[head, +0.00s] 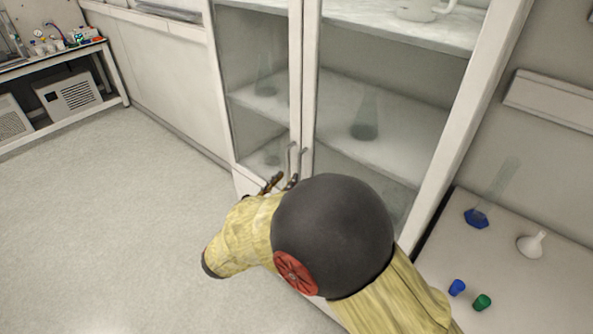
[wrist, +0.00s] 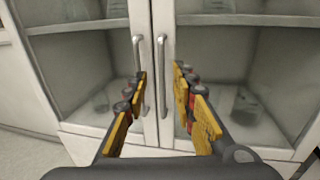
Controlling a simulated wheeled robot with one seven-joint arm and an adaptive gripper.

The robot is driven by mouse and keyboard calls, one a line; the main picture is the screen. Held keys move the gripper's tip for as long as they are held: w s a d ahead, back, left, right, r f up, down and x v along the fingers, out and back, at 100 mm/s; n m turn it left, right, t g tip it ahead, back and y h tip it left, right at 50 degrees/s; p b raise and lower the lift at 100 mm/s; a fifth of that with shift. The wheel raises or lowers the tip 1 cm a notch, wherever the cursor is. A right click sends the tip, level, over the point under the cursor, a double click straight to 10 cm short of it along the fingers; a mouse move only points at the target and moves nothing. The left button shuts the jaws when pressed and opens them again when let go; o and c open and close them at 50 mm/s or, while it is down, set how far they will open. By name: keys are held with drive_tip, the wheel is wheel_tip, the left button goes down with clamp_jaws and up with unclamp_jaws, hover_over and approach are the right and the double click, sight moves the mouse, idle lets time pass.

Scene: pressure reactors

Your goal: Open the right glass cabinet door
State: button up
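The right glass cabinet door (head: 311,80) is shut, with a white frame and clear glass. Its vertical metal handle (wrist: 162,75) is by the middle seam; in the head view its lower part is hidden near my fingers. The left door (head: 297,60) is also shut, and its matching handle (wrist: 137,50) is close beside. My gripper (wrist: 160,85) is open, its yellow-and-black fingers pointing at the doors. In the wrist view the right handle lies between the fingers, and the left finger overlaps the left handle. I see no clear contact. The gripper shows small in the head view (head: 281,183).
Glass flasks (head: 366,118) stand on shelves behind the glass. At right, a white table (head: 540,290) holds a cylinder with a blue base (head: 477,217), a white funnel (head: 533,244) and blue and green caps. Open floor (head: 110,230) lies to the left.

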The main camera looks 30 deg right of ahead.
drive_tip(key=b+x, duration=0.1)
drive_tip(key=x, duration=0.5)
drive_tip(key=shift+w+d+b, duration=0.15)
drive_tip(key=shift+d+b, duration=0.2)
drive_tip(key=shift+c, duration=0.8)
clamp_jaws()
